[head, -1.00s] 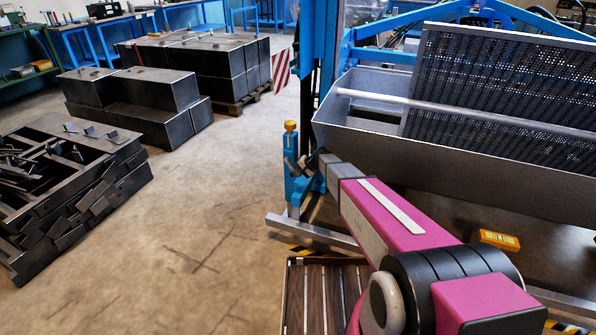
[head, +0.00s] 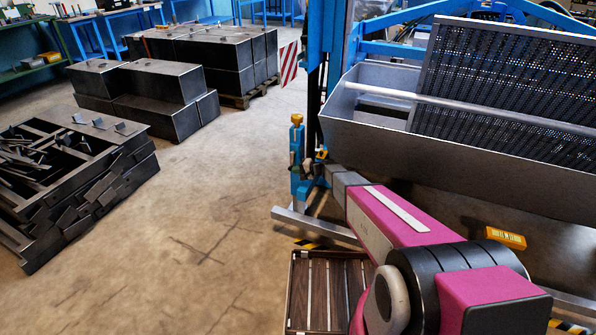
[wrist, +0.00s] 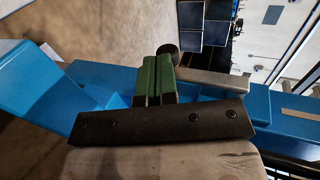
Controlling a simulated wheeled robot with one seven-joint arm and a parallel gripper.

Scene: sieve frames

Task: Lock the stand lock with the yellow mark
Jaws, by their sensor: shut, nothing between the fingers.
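A blue stand post with a yellow cap (head: 297,119) stands at the left end of the blue machine frame in the head view. A small yellow spot (head: 322,153) shows just right of it; I cannot tell if it is the lock's mark. My gripper (head: 308,170) is beside the post, small and partly lost among dark parts. In the wrist view its green fingers (wrist: 154,78) are together and empty, over a blue beam (wrist: 285,122). A grey bar (wrist: 213,82) with a round black knob (wrist: 168,52) lies just beyond the fingers; contact is unclear.
A grey metal trough (head: 400,150) with a perforated panel (head: 510,85) is right of the post. A slatted crate (head: 289,300) lies on the floor below my arm. Dark metal boxes (head: 155,115) and a scrap-filled bin (head: 120,140) stand left. The floor between is clear.

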